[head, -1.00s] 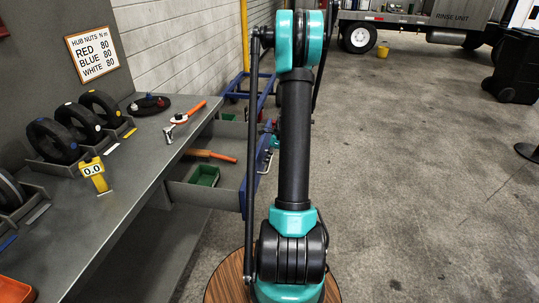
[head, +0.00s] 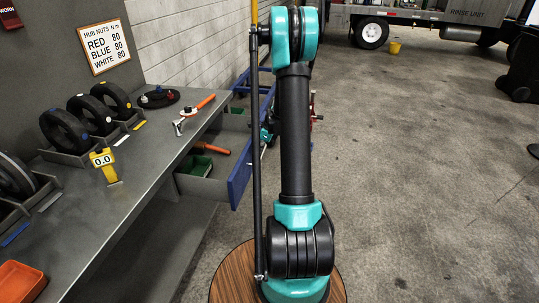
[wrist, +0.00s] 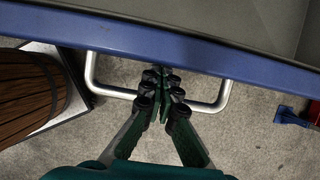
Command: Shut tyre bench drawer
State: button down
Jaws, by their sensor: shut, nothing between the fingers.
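The tyre bench drawer (head: 240,176) stands partly open below the bench top, its blue front facing right in the head view. A green tray (head: 196,166) and a tool with an orange handle (head: 212,149) lie in it, partly under the bench top. In the wrist view the blue drawer front (wrist: 190,44) crosses the top, with a silver bar handle (wrist: 216,104) on it. My gripper (wrist: 164,74) is shut and empty, its fingertips at the middle of the handle, close to the drawer front. I cannot tell whether they touch. The head view does not show the fingers clearly.
The grey bench (head: 135,190) carries tyres in holders, a yellow gauge (head: 104,166), a torque wrench (head: 194,112) and an orange tray (head: 20,283). A blue trolley frame (head: 265,95) stands behind my arm. The floor to the right is open.

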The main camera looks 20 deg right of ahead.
jog(key=w+a, duration=0.4)
jog(key=a, duration=0.2)
jog(key=w+a, duration=0.4)
jog(key=a, duration=0.3)
jog(key=w+a, duration=0.5)
jog(key=a, duration=0.1)
jog(key=shift+a, duration=0.15)
jog(key=shift+a+r, duration=0.1)
jog(key=shift+r, duration=0.1)
